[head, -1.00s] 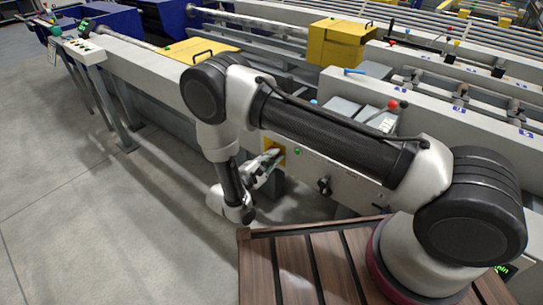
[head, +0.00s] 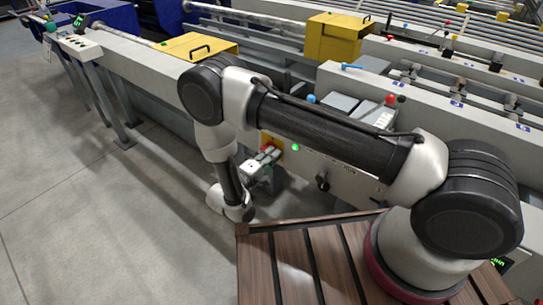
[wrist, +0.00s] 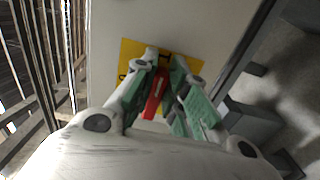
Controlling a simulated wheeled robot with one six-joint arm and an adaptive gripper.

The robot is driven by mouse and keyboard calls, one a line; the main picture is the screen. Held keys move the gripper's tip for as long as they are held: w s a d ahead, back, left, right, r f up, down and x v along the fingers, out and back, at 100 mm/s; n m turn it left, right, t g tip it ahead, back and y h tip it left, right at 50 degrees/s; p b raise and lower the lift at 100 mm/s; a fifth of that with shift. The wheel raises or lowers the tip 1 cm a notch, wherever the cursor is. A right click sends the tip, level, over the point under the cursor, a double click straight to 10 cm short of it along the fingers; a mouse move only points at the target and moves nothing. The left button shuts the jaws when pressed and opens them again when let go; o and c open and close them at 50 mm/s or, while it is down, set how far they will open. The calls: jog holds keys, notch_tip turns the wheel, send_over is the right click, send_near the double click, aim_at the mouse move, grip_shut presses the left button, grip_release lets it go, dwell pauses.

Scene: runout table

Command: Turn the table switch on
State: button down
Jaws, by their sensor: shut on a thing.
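The table switch has a yellow plate (wrist: 130,50) with a red handle (wrist: 155,92), seen between the fingers in the wrist view. My gripper (wrist: 165,68) is shut on the red handle, with a green-padded finger on each side. In the head view my gripper (head: 266,155) is at the yellow plate (head: 278,149) on the front of the grey table side, and the fingers hide most of the switch. A small green lamp (head: 295,147) just right of the plate looks brightly lit.
A black knob (head: 322,182) is on the same panel, right of the lamp. A red-topped lever (head: 391,100) stands on the table above. A slatted brown deck (head: 290,262) lies below my arm. Grey floor (head: 100,215) is open at the left.

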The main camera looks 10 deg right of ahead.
jog(key=shift+f, duration=0.1)
dwell(0.3)
jog(key=c, duration=1.4)
grip_release()
jog(key=shift+c, duration=0.2)
jog(key=v, duration=1.2)
jog(key=shift+s+a, duration=0.1)
jog(key=shift+s, duration=0.05)
